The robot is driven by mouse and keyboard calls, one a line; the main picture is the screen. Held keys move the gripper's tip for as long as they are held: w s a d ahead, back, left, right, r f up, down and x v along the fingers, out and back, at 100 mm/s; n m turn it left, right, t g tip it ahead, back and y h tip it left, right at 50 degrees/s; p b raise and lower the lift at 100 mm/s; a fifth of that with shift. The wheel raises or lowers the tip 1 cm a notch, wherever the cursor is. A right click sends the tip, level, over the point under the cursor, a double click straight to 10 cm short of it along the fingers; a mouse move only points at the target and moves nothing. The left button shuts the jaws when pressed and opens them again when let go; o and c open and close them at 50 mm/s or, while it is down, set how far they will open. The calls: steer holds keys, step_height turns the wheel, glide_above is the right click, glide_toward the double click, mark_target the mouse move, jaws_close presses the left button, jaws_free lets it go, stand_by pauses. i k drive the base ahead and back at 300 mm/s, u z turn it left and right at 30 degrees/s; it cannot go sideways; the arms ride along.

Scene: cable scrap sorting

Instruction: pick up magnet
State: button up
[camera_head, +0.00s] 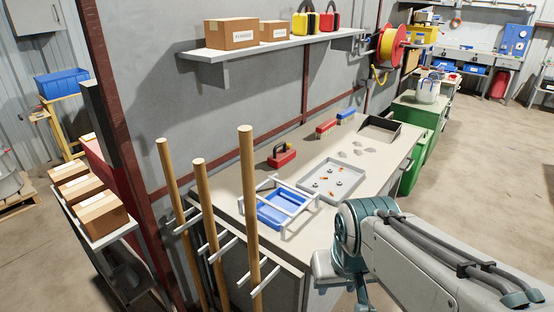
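What looks like the magnet (282,156), a red block with a dark handle on top, rests on the workbench (234,207) towards the wall. It stands behind a blue tray (281,212) that sits in a white frame, and to the left of a grey tray (359,178). Nothing holds it. My arm reaches in from the lower right, and its bend is at the bench's front edge, to the right of and nearer than the magnet. My gripper does not show.
The grey tray holds several small pieces. Red and blue brushes (326,127) and a dark open bin (379,133) are further back. Wooden poles (248,220) stand upright at the bench's left end. A shelf (262,52) with boxes hangs above.

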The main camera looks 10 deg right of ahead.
mark_target(278, 159)
steer(key=k, duration=0.2)
steer(key=z, duration=1.6)
steer(key=i, duration=2.65)
steer(key=u, duration=3.1)
steer(key=i, duration=0.5)
